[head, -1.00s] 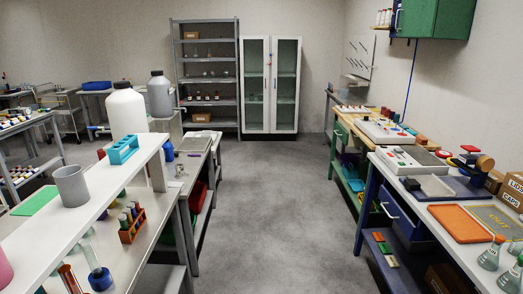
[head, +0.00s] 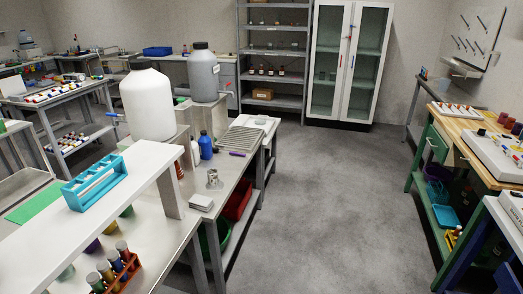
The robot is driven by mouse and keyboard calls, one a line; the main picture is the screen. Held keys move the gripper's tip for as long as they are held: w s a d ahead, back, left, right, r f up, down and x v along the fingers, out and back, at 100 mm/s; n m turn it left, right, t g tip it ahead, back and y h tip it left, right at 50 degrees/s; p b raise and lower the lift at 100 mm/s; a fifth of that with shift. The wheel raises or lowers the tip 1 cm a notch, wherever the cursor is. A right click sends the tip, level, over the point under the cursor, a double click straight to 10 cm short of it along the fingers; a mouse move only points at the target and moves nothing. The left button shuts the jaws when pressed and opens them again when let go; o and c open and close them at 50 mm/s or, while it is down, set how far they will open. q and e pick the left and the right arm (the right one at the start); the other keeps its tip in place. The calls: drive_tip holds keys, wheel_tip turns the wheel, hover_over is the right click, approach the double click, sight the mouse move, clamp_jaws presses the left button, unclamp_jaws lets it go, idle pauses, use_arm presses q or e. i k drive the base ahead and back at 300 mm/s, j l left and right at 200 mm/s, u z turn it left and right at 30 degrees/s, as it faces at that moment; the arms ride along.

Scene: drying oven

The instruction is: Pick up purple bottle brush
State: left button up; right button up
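A small, thin purple item (head: 237,153) lies on the grey bench at the left, beside the ribbed grey tray (head: 243,139). It may be the purple bottle brush, but it is too small to tell. Neither of my grippers is in view.
A white jug (head: 147,103), a grey jug (head: 203,75) and a blue bottle (head: 205,145) stand along the left side. A white shelf with a cyan rack (head: 94,184) is nearest. The grey floor (head: 335,190) is clear between the left and right benches.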

sight(217, 149)
drive_tip(key=i+l+u, duration=0.55)
drive_tip(key=i, duration=0.25)
drive_tip(key=l, duration=0.1)
